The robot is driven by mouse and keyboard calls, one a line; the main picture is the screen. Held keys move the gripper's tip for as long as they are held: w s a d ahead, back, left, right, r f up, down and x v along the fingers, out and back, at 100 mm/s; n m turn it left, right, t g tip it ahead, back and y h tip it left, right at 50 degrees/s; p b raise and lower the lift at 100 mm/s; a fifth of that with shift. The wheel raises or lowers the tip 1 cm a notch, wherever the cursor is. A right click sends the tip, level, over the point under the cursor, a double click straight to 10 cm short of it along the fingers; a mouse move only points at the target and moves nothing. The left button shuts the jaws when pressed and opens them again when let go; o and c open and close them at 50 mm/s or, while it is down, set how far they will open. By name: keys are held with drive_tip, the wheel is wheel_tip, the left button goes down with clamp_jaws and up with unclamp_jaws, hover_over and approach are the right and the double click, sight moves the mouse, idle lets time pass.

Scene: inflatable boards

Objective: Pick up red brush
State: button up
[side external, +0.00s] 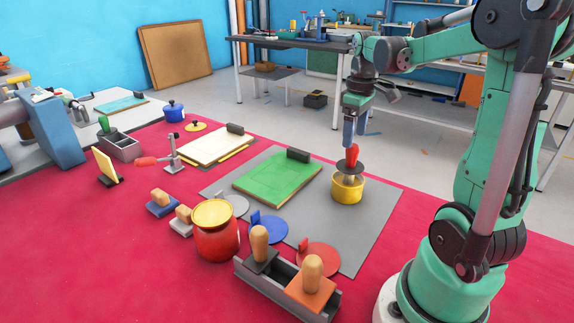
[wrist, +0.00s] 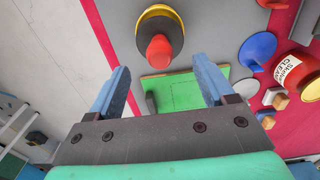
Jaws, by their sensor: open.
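The red brush (side external: 352,156) stands upright, its red knob-like handle above a dark disc, in a yellow cup (side external: 347,191) on the grey mat. In the wrist view the red handle (wrist: 159,48) shows from above, over the dark disc and the cup's yellow rim (wrist: 160,11). My gripper (side external: 350,142) points down just above the handle. In the wrist view my gripper (wrist: 160,65) is open and empty, with one blue finger on each side and the handle beyond the gap between the tips. The brush's lower part is mostly hidden in the cup.
A green board (side external: 277,178) lies left of the cup on the grey mat (side external: 372,213). A red pot with a yellow lid (side external: 214,215), a blue disc (side external: 268,230), a red disc (side external: 318,259) and a grey tray with wooden-handled tools (side external: 328,305) stand nearer the front. The mat's right side is clear.

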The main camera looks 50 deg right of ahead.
sight(350, 165)
drive_tip(key=shift+f, duration=2.75)
clamp_jaws()
